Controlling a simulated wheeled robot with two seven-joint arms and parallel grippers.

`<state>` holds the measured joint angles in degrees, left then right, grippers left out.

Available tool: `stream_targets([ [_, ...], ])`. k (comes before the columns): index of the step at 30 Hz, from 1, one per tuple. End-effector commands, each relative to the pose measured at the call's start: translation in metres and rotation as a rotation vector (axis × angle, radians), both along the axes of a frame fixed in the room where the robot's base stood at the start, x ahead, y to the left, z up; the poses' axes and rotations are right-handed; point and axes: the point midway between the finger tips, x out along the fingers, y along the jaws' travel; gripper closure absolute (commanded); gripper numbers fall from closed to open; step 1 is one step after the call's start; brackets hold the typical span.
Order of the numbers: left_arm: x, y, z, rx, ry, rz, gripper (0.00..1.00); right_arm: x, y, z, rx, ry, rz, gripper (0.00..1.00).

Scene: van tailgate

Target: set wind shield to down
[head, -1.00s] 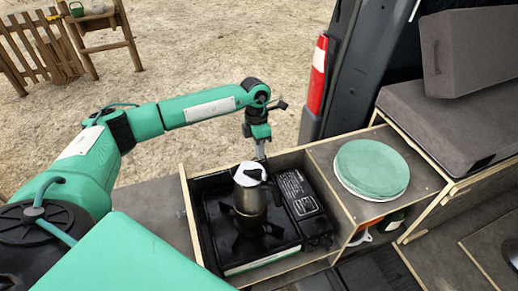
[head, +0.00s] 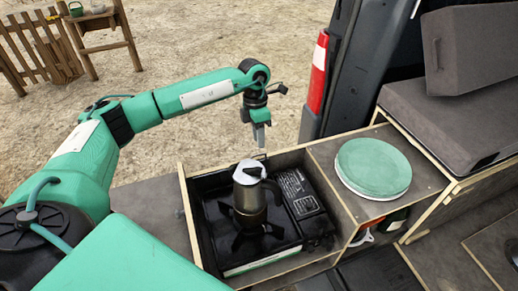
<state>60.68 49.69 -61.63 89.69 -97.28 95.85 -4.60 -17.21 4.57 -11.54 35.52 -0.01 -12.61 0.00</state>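A black camping stove (head: 215,232) sits in a wooden-edged compartment (head: 186,200). A dark moka pot with a pale lid (head: 249,205) stands upright on its burner. I cannot pick out a separate wind shield for certain; thin upright wooden panels border the stove on its left and far sides. My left gripper (head: 260,146) points down above the far edge of the compartment, behind the pot. It holds nothing that I can see, and its finger gap is too small to judge. My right gripper is out of view.
Green plates (head: 373,168) are stacked on the shelf right of the stove. A grey cushion (head: 440,115) and the dark van pillar (head: 350,75) stand farther right. Bare grey board (head: 155,210) lies left of the stove. Open sandy ground is behind.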

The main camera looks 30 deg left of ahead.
Motion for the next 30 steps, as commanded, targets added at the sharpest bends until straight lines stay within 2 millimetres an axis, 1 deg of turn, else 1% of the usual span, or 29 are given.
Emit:
stream_targets([
  [1,0.003,0.002,0.010,0.000,-0.006,0.000,0.71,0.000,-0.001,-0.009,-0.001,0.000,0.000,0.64],
  [6,0.008,0.008,0.048,0.000,-0.004,0.001,0.71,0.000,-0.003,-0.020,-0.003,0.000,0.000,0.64],
  [9,0.010,0.011,0.066,0.000,-0.003,0.000,0.71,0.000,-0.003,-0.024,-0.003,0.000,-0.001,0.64],
  [12,0.011,0.013,0.078,0.000,-0.001,0.001,0.71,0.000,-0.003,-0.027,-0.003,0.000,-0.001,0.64],
  [18,0.012,0.014,0.089,0.001,0.001,0.001,0.71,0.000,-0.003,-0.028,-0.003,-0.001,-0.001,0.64],
  [30,0.012,0.014,0.089,0.001,0.001,0.000,0.71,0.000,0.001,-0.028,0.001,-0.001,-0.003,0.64],
])
